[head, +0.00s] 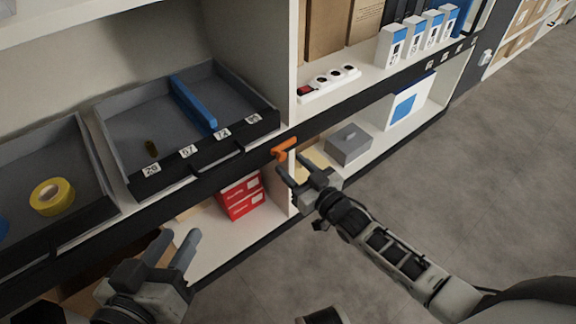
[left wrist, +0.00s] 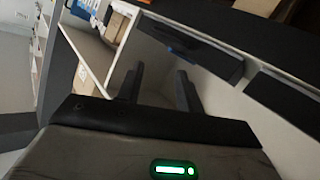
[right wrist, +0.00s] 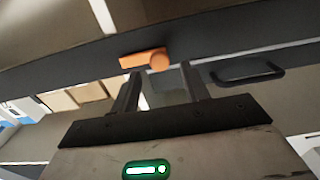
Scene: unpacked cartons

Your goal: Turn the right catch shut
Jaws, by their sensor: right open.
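The right catch is an orange lever (head: 284,149) on the dark shelf edge, right of the grey drawer (head: 185,125) in the head view. In the right wrist view the orange catch (right wrist: 145,59) lies roughly level, with a round hub at its right end. My right gripper (head: 297,170) is open just below the catch; in the right wrist view its fingers (right wrist: 160,82) point toward it and nothing is between them. My left gripper (head: 172,246) is open and empty, low at the left; its two fingers (left wrist: 158,82) show apart in the left wrist view.
Red boxes (head: 240,195) stand on the lower shelf between my grippers. A grey box (head: 348,144) sits on the lower shelf to the right. A power strip (head: 328,82) lies above. A yellow tape roll (head: 52,196) is in the left drawer. Open floor lies at the right.

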